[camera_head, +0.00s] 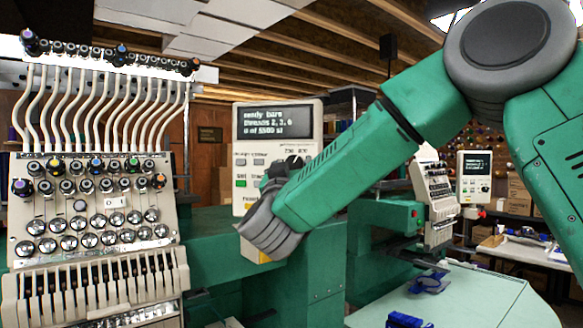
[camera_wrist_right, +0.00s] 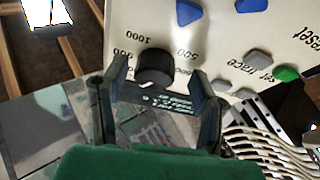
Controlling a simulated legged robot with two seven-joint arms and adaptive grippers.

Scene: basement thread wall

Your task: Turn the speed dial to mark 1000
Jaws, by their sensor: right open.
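The speed dial is a round black knob (camera_wrist_right: 153,68) on the pale control panel (camera_wrist_right: 120,22). A short white mark shows on its rim, toward the bottom of the right wrist view. Printed numbers around it appear upside down, including 1000 above left and 500 to the right. My right gripper (camera_wrist_right: 155,72) is open, with one finger on each side of the knob; I cannot tell whether they touch it. My left gripper is not in view.
Blue, grey and green buttons sit near the dial, including a green one (camera_wrist_right: 287,73). The panel's screen (camera_head: 277,122) is above my gripper. An embroidery head (camera_head: 95,235) with threads and knobs stands at left. A pale table (camera_head: 470,300) is at lower right.

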